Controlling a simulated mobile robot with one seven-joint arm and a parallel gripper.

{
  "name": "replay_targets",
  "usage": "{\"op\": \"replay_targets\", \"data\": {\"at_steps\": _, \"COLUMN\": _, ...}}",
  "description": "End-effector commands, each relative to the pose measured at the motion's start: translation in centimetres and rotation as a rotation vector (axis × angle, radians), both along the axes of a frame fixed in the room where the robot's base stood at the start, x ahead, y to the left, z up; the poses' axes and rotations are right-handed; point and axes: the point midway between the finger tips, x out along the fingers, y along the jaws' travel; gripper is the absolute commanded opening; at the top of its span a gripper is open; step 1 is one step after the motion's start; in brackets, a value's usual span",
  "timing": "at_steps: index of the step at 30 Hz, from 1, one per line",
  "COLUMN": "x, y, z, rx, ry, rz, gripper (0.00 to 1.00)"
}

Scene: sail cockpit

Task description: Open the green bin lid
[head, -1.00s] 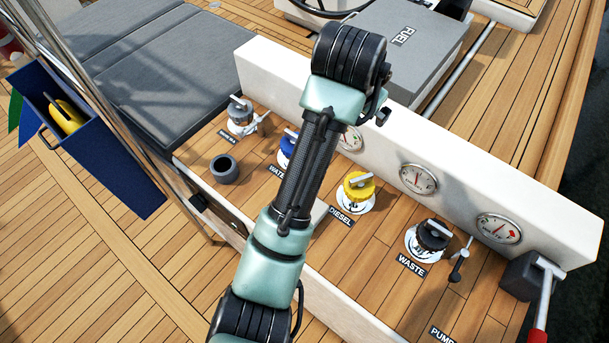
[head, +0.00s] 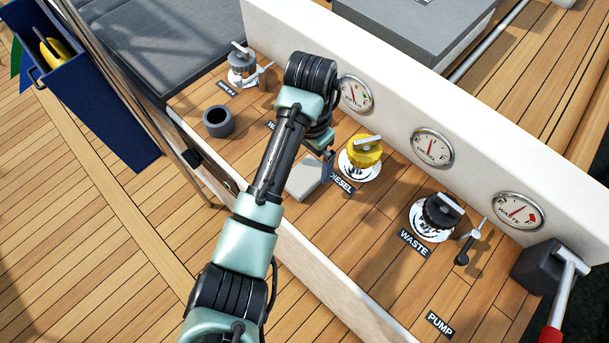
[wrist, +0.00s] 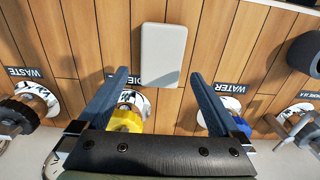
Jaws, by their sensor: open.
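No green bin lid can be made out for certain. A pale flat block (wrist: 163,55) lies just beyond and between the fingertips. In the head view the block (head: 307,176) is beside my gripper, which is mostly hidden behind my arm.
The panel carries a yellow diesel cap (head: 361,150), a black waste cap (head: 441,212), a blue water cap (wrist: 232,104) and a grey cup (head: 218,121). A white wall with gauges (head: 432,147) stands behind. A pump handle (head: 563,300) is at right. The deck at left is clear.

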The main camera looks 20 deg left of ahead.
Motion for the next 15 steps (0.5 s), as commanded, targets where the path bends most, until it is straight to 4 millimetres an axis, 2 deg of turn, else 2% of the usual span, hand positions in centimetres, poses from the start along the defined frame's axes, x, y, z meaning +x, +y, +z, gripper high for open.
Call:
{"op": "replay_targets", "data": {"at_steps": 6, "x": -1.0, "y": 0.6, "z": -3.2, "rx": -0.001, "ry": 0.004, "rz": 0.002, "gripper": 1.00}}
{"op": "replay_targets", "data": {"at_steps": 9, "x": -0.9, "y": 0.5, "z": -4.4, "rx": 0.000, "ry": 0.002, "rz": 0.001, "gripper": 1.00}}
{"op": "replay_targets", "data": {"at_steps": 15, "x": -0.9, "y": 0.5, "z": -5.0, "rx": 0.000, "ry": 0.000, "rz": 0.001, "gripper": 1.00}}
